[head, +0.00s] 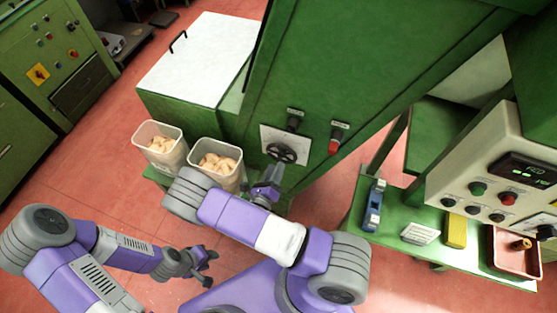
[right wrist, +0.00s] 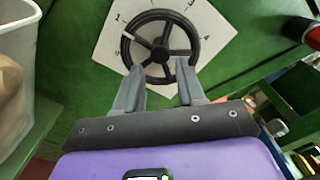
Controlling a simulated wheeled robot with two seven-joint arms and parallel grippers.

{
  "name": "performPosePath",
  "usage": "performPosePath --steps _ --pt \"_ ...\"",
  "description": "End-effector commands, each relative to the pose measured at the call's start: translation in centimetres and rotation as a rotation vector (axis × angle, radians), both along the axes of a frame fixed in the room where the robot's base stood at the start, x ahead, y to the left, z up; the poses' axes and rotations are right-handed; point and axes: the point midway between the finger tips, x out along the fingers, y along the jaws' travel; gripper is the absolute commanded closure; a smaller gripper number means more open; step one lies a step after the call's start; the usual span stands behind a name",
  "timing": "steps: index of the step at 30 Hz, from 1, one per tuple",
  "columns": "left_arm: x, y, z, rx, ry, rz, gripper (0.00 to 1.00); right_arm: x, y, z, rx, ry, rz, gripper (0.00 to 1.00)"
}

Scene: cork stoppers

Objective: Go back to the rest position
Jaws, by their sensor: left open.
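My left gripper (head: 207,266) is open and empty above the red floor, low in the head view. My right gripper (head: 274,172) is in front of the green cabinet, just below a black handwheel (head: 281,152). In the right wrist view my right gripper (right wrist: 158,68) has its two fingers apart, with the handwheel (right wrist: 160,48) beyond and between the fingertips. I cannot tell whether the fingers touch the wheel rim. The wheel sits on a white dial plate (right wrist: 112,45) with marks.
Two bins of pale stoppers (head: 160,150) (head: 217,165) stand left of my right gripper. A black knob (head: 294,122) and a red knob (head: 334,146) are on the cabinet. At right, a green bench (head: 395,205) holds a blue tool (head: 374,205), yellow block (head: 456,231) and reddish tray (head: 515,264).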

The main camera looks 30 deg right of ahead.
Motion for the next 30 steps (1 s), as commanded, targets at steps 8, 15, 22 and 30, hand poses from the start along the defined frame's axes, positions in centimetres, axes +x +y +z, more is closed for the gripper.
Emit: performPosePath --steps 8,15,22,30 --pt "0.0 0.0 0.0 0.000 0.000 0.000 0.60 -1.0 1.1 0.0 -0.001 -0.001 0.000 0.61" --pt "0.0 0.0 0.0 0.000 0.000 0.000 0.60 -0.9 1.0 0.0 -0.001 0.000 -0.001 0.61" --pt "0.0 0.0 0.0 0.000 0.000 0.000 0.60 -1.0 0.9 -0.1 0.003 0.002 -0.008 0.61" --pt "0.0 0.0 -0.1 0.000 0.000 0.000 0.60 -10.0 -3.4 -5.0 0.308 0.080 -0.522 0.61"
